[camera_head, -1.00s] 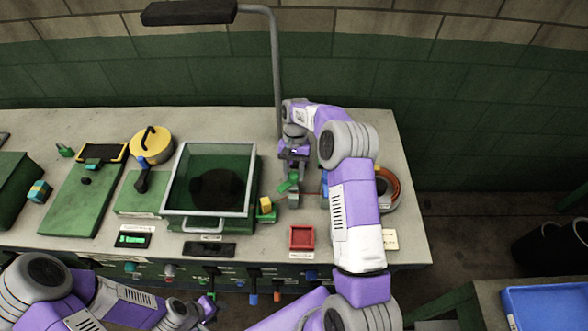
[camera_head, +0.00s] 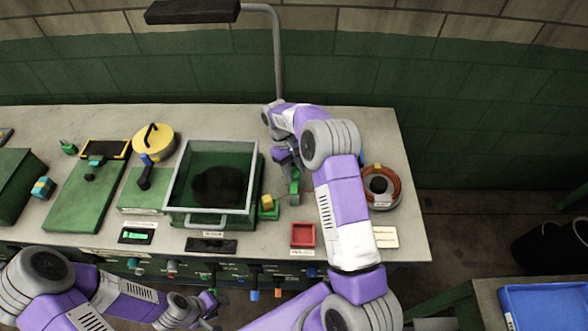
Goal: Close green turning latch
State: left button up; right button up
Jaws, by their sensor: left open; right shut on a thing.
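The green turning latch (camera_head: 295,184) stands on a small grey base on the bench, just right of the glass-lidded box. Its green part looks roughly upright. My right gripper (camera_head: 290,167) reaches down from behind it and is shut on the latch's upper part. The fingertips are small and partly hidden by the wrist. My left gripper (camera_head: 213,303) is open and low in front of the bench, away from the latch.
The glass-lidded box (camera_head: 245,196) and a yellow-green block (camera_head: 268,204) stand close left of the latch. A red tray (camera_head: 303,236) lies in front. A round orange-rimmed container (camera_head: 394,187) stands right, behind my arm. A lamp post (camera_head: 278,60) rises behind.

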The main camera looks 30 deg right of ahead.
jog(key=shift+n, duration=0.3)
dwell(0.4)
jog(key=o, duration=1.1)
jog(key=shift+c, duration=0.2)
jog(key=shift+w+r, duration=0.1)
jog(key=v, duration=0.7)
jog(key=shift+a+r, duration=0.15)
jog(key=shift+r, duration=0.1)
